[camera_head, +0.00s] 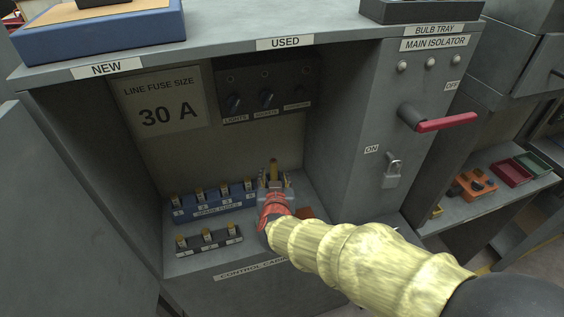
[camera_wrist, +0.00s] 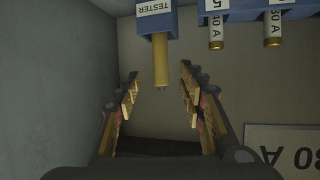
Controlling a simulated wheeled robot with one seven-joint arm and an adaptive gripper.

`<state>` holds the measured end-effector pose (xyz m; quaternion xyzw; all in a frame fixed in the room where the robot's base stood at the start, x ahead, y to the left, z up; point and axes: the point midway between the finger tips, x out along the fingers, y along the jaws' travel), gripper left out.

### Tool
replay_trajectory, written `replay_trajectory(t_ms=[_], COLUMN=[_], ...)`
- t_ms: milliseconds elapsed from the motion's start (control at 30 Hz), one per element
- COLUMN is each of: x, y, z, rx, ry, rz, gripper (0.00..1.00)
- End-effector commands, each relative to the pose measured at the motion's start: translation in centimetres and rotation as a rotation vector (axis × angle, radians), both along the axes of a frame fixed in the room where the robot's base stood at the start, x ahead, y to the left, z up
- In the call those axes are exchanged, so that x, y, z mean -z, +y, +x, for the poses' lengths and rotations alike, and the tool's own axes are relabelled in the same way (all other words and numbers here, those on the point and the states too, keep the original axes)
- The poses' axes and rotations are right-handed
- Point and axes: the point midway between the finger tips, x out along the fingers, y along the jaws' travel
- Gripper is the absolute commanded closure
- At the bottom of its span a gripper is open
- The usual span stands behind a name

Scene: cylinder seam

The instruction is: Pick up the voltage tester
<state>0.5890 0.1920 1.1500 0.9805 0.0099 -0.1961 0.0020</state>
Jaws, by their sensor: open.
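The voltage tester is a yellow rod (camera_wrist: 160,62) set in a blue holder with a TESTER label (camera_wrist: 155,8), seen upside down at the top of the wrist view. In the head view, its yellow upper part (camera_head: 273,166) shows inside the control cabinet. My gripper (camera_wrist: 160,76) is open, with one finger on each side of the rod and a visible gap on both sides. In the head view, my gripper (camera_head: 274,182) is low in the cabinet, and my wrist and arm hide most of the tester's holder.
A blue spare-fuse rack (camera_head: 212,201) with several fuses stands just left of my gripper. A smaller dark rack (camera_head: 209,240) with three fuses is nearer the front. Cabinet walls enclose the space.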

Motion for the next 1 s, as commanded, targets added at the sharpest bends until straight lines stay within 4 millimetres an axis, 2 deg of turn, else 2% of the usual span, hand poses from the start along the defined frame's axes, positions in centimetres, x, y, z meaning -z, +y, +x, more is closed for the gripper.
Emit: replay_trajectory(t_ms=[333,600,933,1000], x=[1.4,2.7,2.7,2.7], y=[0.0,0.1,0.2,0.2], z=[3.2,6.5,7.1,7.0], rx=[0.004,0.003,0.001,0.001], ry=[-0.001,0.000,0.000,0.000], rz=[0.001,0.001,0.001,0.001], gripper=[0.60,0.60,0.60,0.64])
